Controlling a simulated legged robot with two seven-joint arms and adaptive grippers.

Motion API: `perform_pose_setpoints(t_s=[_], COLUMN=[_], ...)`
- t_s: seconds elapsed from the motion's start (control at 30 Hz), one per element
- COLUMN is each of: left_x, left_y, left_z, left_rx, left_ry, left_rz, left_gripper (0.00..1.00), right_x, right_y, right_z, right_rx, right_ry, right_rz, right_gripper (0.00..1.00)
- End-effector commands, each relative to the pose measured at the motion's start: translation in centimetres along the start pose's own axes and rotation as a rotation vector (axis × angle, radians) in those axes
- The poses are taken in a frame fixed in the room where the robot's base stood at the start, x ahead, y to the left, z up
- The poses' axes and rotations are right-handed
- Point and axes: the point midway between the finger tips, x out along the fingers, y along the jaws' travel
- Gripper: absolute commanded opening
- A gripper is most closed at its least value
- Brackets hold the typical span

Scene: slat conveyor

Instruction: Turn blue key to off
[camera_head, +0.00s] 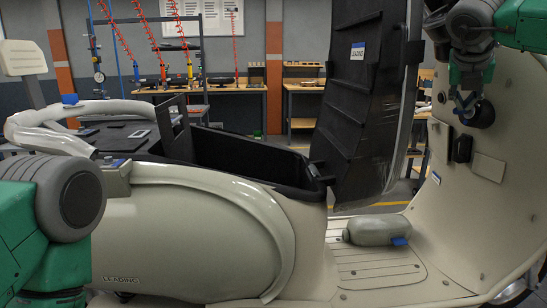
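A cream scooter stands across the view, its front shield (505,200) at the right. A round black knob-like part (482,114) sits on the upper inner face of the shield. My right gripper (465,109) comes down from the top right and has its fingertips just beside this black part. A small bluish patch shows at the fingers, but I cannot tell whether it is the blue key or part of the gripper. The finger gap is too small to judge. My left arm (50,210) shows at the left edge; its gripper is out of view.
The seat (362,85) stands raised over the open black storage bin (235,155). A black rectangular part (462,149) sits below the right gripper. Workbenches (235,89) stand behind.

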Motion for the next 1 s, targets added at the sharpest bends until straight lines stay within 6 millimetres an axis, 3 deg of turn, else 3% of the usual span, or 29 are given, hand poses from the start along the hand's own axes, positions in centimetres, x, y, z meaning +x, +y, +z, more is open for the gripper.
perform_pose_setpoints(t_s=[0.47,1.0], left_x=[0.1,-0.9], left_y=[0.0,0.0], left_z=[0.0,-0.1], left_rx=[0.000,0.000], left_ry=[0.000,0.000], left_rz=[0.000,0.000], left_gripper=[0.40,0.40], right_x=[0.0,-3.2], right_y=[0.0,0.0], right_z=[-0.1,0.4], right_rx=[0.000,0.000], right_ry=[0.001,-0.001], right_rz=[-0.001,0.000], right_gripper=[0.00,0.00])
